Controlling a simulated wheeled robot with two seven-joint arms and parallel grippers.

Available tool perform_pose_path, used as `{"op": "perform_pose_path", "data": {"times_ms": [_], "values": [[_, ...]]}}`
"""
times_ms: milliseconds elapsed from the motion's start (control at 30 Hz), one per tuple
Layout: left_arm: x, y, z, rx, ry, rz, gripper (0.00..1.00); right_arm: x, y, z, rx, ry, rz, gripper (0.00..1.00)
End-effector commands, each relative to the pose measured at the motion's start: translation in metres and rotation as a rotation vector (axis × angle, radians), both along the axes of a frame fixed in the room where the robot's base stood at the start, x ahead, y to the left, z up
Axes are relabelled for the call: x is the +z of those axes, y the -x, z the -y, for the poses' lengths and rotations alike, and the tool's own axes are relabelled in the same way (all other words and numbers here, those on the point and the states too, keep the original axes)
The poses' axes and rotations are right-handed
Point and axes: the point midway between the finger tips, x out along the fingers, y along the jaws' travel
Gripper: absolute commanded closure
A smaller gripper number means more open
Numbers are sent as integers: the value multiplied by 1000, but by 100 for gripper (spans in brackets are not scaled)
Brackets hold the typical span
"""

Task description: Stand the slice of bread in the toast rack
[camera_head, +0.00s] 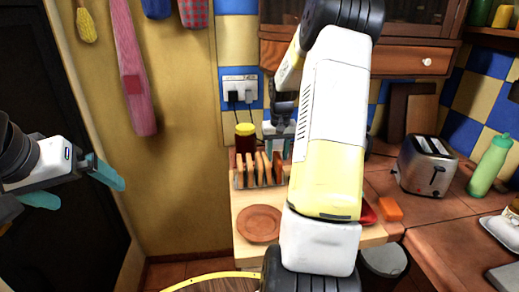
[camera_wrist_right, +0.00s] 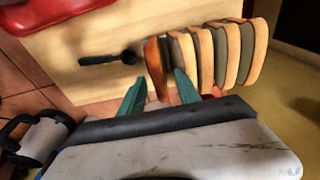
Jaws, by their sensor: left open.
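The wooden toast rack (camera_head: 236,180) stands on the light wooden counter and holds several upright slices of bread (camera_head: 262,168). In the right wrist view the slices (camera_wrist_right: 204,58) stand in a row, with a darker brown upright piece (camera_wrist_right: 154,66) at the near end; I cannot tell if that is bread or the rack's end. My right gripper (camera_head: 279,148) is over the rack, its teal fingers (camera_wrist_right: 161,78) apart on either side of that brown piece. Contact is unclear. My left gripper (camera_head: 91,194) is open and empty, far left of the counter.
An empty round brown plate (camera_head: 258,223) lies in front of the rack. A yellow-lidded jar (camera_head: 245,140) stands behind it. A dark spoon (camera_wrist_right: 108,59) and a red object (camera_wrist_right: 45,12) lie nearby. A toaster (camera_head: 427,165) and green bottle (camera_head: 489,165) are at right.

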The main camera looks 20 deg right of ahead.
Motion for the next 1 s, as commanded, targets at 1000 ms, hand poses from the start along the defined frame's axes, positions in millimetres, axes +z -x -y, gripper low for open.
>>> {"op": "perform_pose_path", "data": {"times_ms": [1000], "values": [[0, 0, 0, 0, 0, 0, 0, 77, 11, -3, 0, 0, -1, 61]]}}
